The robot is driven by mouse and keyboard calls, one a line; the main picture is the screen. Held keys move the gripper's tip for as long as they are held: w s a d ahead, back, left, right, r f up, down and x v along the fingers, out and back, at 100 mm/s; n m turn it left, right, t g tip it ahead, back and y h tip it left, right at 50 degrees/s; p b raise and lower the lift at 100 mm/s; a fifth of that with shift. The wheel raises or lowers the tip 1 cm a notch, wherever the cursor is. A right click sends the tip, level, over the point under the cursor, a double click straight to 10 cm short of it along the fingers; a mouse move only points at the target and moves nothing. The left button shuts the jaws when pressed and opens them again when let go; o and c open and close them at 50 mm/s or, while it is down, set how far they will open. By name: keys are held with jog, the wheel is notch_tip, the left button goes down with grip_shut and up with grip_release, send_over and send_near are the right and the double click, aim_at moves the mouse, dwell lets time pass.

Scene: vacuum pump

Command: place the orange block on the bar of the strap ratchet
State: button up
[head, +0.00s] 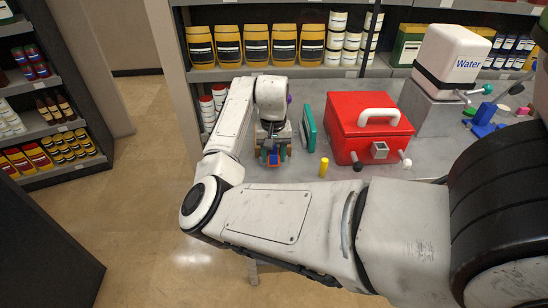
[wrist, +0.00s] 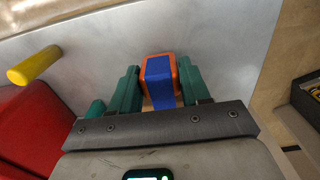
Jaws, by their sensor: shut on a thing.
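My gripper (head: 272,157) points down over the left end of the grey table in the head view. In the wrist view its green fingers (wrist: 158,88) are shut on the orange block (wrist: 159,72), which shows a blue face inside an orange rim. The block shows small in the head view (head: 272,163), low at the fingertips. I cannot tell whether it touches the table. I cannot surely pick out the strap ratchet or its bar; blue pieces (head: 483,116) lie at the far right of the table.
A red box (head: 350,140) with a white handle stands right of my gripper, with a teal piece (head: 306,128) between. A white water container (head: 450,62) stands farther right. Stocked shelves line the back.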

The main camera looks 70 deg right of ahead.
jog(key=shift+f, duration=0.95)
jog(key=shift+s+f, duration=0.1)
jog(key=shift+f, duration=0.1)
jog(key=o, duration=1.2)
